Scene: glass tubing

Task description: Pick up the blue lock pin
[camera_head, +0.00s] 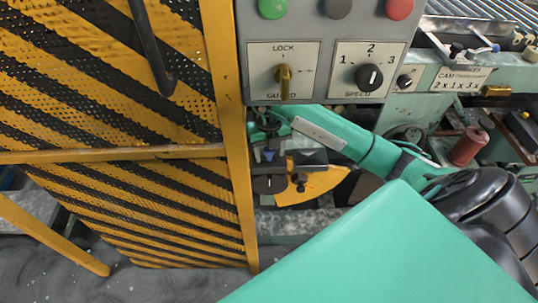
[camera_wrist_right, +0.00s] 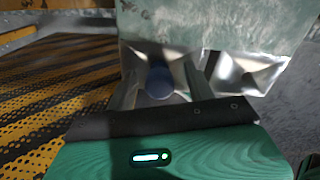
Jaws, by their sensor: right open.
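The blue lock pin (camera_wrist_right: 158,82) shows in the right wrist view as a dark blue rounded end. It sits between the two fingers of my right gripper (camera_wrist_right: 163,72), nearer the left one. The fingers stand apart, and I see no clear contact with the pin. In the head view a small blue piece (camera_head: 269,155), which looks like the pin, is just below my right gripper (camera_head: 267,134). The fingers are small and partly hidden there. My left gripper is not in view.
A grey control panel (camera_head: 327,20) hangs just above my right arm. A yellow and black striped guard (camera_head: 120,100) with a yellow post (camera_head: 236,200) stands close on the left. A yellow plate (camera_head: 315,186) and a dark round knob (camera_head: 268,184) lie below the gripper.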

